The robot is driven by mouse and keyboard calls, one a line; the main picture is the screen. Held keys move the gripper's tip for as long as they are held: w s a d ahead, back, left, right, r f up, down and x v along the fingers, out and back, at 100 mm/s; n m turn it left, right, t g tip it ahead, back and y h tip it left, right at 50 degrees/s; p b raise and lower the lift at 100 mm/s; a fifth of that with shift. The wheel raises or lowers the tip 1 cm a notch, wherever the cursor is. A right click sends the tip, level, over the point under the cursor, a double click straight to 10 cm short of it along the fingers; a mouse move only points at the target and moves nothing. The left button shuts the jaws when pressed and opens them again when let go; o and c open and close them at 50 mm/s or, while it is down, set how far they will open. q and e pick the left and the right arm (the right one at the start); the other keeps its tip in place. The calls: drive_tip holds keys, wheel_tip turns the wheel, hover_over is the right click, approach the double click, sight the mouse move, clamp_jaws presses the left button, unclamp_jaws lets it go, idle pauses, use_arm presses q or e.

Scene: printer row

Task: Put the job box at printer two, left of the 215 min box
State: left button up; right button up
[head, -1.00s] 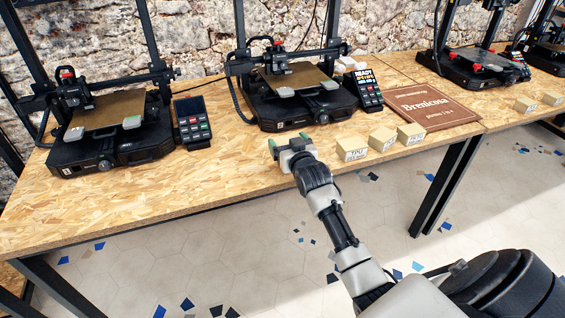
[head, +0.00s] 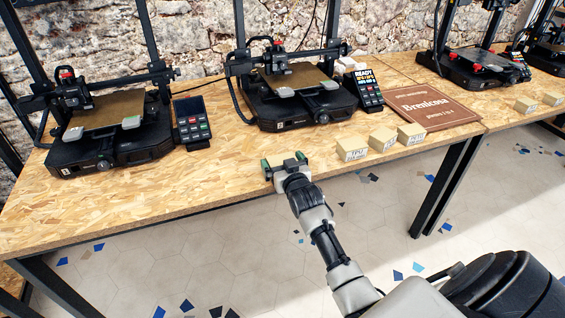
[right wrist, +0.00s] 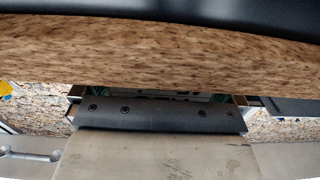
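Three small tan boxes stand in a row at the table's front edge, right of the middle printer: a left box (head: 352,150) whose label seems to start with TPU, a middle box (head: 383,139) and a right box (head: 411,134). The other label text is too small to read, so I cannot tell which is the job box or the 215 min box. My right gripper (head: 284,161) is at the front edge, left of the row and apart from it. Its green-padded fingers are spread, with no box visible between them; they partly show in the right wrist view (right wrist: 160,97). My left gripper is out of view.
The middle printer (head: 300,95) and its READY screen (head: 366,88) stand behind. The left printer (head: 105,125) and its keypad (head: 192,122) are further left. A brown Brenicosa mat (head: 425,106) lies behind the row. Two more boxes (head: 525,104) sit at right. The table's front left (head: 130,205) is clear.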

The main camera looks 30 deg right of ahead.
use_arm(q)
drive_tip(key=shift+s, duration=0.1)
